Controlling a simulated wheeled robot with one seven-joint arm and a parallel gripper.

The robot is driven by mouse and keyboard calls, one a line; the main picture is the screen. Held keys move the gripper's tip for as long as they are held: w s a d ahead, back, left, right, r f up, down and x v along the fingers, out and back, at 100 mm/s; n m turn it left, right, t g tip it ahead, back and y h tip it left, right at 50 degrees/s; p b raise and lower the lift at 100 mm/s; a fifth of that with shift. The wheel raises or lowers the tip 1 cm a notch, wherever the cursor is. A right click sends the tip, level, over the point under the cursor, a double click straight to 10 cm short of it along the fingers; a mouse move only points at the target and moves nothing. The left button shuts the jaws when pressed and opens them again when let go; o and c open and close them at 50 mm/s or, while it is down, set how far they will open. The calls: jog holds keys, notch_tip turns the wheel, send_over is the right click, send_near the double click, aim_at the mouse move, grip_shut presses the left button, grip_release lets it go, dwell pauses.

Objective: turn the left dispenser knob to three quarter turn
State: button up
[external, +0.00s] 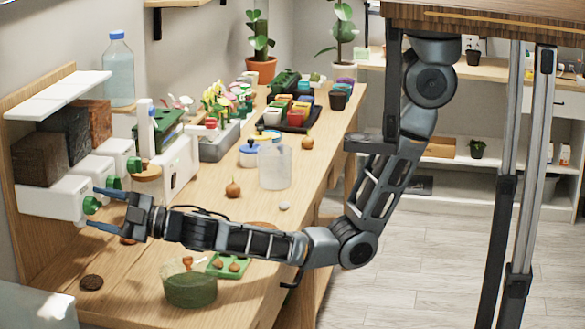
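Three white dispensers stand at the left end of the bench, each with a green knob on its front. The left dispenser (48,198) is nearest the camera, under a dark brown block. Its green knob (91,205) faces right. My gripper (92,207) reaches it from the right, with one blue-grey finger above the knob and one below. The fingers are wide apart, with gaps visible between them and the knob. The middle knob (113,182) is close behind the upper finger. The right knob (134,164) is farther back. I cannot make out the knob's turn angle.
A green bowl (190,289) and a green tray (228,266) with bulbs are below my forearm. A dark disc (91,282) lies at the front. A clear jug (275,168) and a lone bulb (233,189) stand behind the arm. Pots and flowers crowd the far bench.

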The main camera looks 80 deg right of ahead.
jog(key=c, duration=1)
jog(key=shift+o, duration=0.2)
jog(key=shift+r+n+p, duration=0.15)
jog(key=shift+n+p, duration=0.25)
jog(key=shift+p, duration=0.25)
jog(key=shift+n+y, duration=0.3)
jog(key=shift+y, duration=0.1)
jog(key=o, duration=1.1)
jog(key=shift+c, duration=0.2)
jog(key=shift+s+f, duration=0.1)
jog(key=shift+f, duration=0.1)
jog(key=b+v, duration=0.1)
jog(key=v, duration=0.6)
jog(key=shift+s, duration=0.3)
jog(key=shift+d, duration=0.1)
